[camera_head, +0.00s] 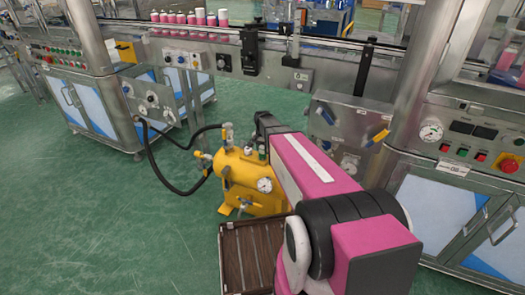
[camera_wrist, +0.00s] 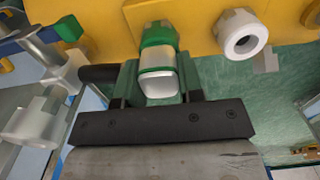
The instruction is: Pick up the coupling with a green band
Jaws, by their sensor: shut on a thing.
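The coupling with a green band (camera_wrist: 158,58) is a pale metal piece with green around its upper part. It sits between the fingers of my gripper (camera_wrist: 158,88) in the wrist view, and the gripper is shut on it. Its upper end overlaps the yellow tank (camera_wrist: 90,15); I cannot tell whether it touches the tank.
A pale round port (camera_wrist: 242,35) is on the tank, right of the coupling. Metal valve fittings (camera_wrist: 58,75) are close on the left. A black hose (camera_head: 165,180) loops from the tank to the machine. Green floor is clear at left.

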